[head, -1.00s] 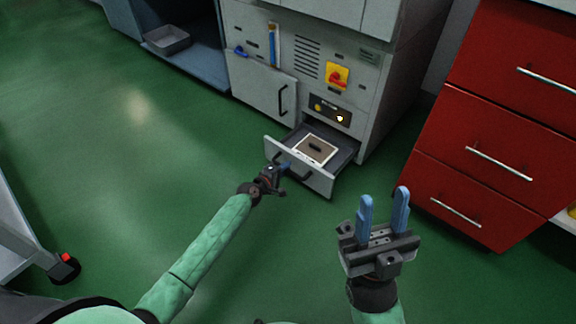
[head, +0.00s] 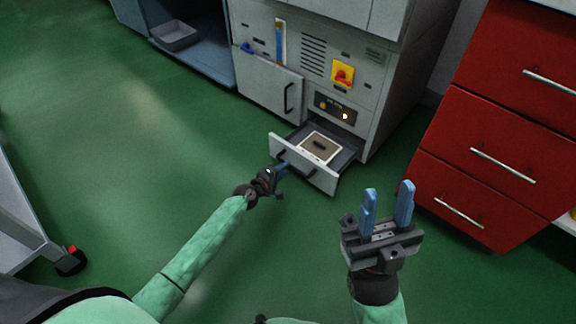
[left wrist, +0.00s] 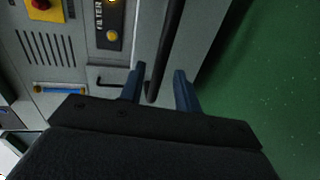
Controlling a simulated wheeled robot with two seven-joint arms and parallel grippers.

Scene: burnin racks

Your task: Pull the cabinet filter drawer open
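The filter drawer (head: 304,167) stands pulled out at the bottom of the grey cabinet, with a framed filter panel (head: 319,148) lying inside. In the head view my left gripper (head: 282,167) is just in front of the drawer's face, near the left end of its dark handle. In the left wrist view its two blue fingers (left wrist: 160,88) are apart, with the dark bar handle (left wrist: 165,50) showing between and beyond them. The gap looks wider than the bar; contact cannot be told. My right gripper (head: 387,210) is open and empty, over the floor to the right.
A red drawer unit (head: 480,150) stands close on the right. The cabinet has a closed door (head: 268,85) and a yellow-and-red switch (head: 343,74) above the drawer. A wheeled cart (head: 25,225) is at the left edge. The green floor between is clear.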

